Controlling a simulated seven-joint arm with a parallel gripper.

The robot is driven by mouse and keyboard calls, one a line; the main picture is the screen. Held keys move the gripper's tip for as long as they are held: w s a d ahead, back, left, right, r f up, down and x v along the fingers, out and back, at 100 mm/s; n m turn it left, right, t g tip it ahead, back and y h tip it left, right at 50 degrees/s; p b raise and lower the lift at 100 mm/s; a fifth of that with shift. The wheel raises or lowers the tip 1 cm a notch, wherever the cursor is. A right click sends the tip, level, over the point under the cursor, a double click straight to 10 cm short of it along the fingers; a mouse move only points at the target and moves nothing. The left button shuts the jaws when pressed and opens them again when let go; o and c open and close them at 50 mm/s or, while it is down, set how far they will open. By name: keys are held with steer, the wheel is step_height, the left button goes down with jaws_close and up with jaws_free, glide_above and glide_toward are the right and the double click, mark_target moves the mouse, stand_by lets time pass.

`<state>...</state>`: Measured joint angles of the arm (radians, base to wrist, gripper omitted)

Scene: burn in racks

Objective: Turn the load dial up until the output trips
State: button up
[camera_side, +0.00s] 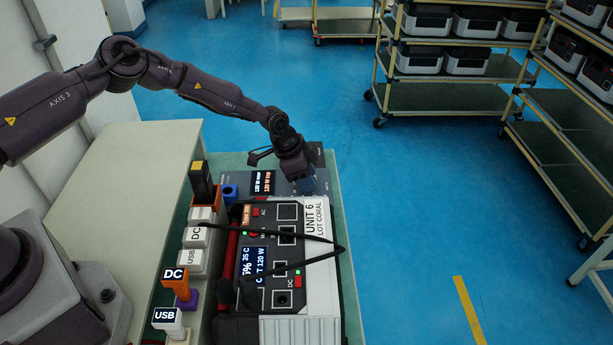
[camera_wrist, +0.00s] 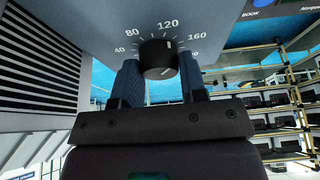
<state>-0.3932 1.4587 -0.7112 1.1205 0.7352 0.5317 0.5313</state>
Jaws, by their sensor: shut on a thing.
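The load dial (camera_wrist: 158,60) is a black round knob with a white line, on a grey panel printed 40, 80, 120 and 160. Its white line points up, slightly right, near the 120 mark. My gripper (camera_wrist: 157,72) has a blue finger on each side of the knob and is shut on it. In the side view my gripper (camera_side: 308,184) is at the grey load box (camera_side: 283,186), hiding the dial. The load box has a small two-part display (camera_side: 262,183); both parts appear to read 120 W. The power unit (camera_side: 318,270), labelled UNIT 6, has a lit screen (camera_side: 252,268) showing 120 W.
A black cable (camera_side: 318,258) loops over the unit. Labelled DC and USB blocks (camera_side: 176,279) and a holder with a yellow-topped tool (camera_side: 198,180) line the left. Shelving carts (camera_side: 440,98) stand well back on the blue floor. The pale bench (camera_side: 120,190) is clear.

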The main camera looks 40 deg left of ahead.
steer(key=shift+m+h, duration=0.3)
steer(key=shift+m, duration=0.6)
steer(key=shift+g, duration=0.3)
steer(key=shift+a, duration=0.1)
steer(key=o, duration=0.9)
steer(key=v, duration=1.3)
